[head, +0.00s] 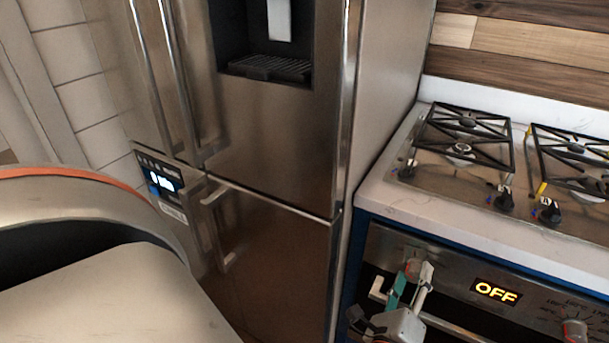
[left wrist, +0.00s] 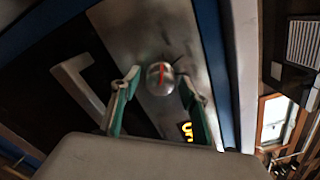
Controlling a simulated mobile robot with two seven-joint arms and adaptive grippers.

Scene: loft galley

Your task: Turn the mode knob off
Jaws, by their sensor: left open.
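A round metal knob with a red pointer line (left wrist: 160,77) sits on the oven's steel control panel. It also shows in the head view (head: 413,266), partly behind my left gripper (head: 411,279). In the left wrist view, my left gripper's two green-padded fingers are open, one on each side of this knob; I cannot tell whether they touch it. A second knob (head: 575,329), with printed labels around it, is at the panel's right. The display (head: 496,291) between them reads OFF. I cannot tell which knob is the mode knob. My right gripper is not in view.
A gas cooktop (head: 400,186) with black grates and small black knobs lies above the oven. The oven door handle (head: 440,325) runs below the panel. A steel fridge (head: 270,140) with long handles stands left of the oven.

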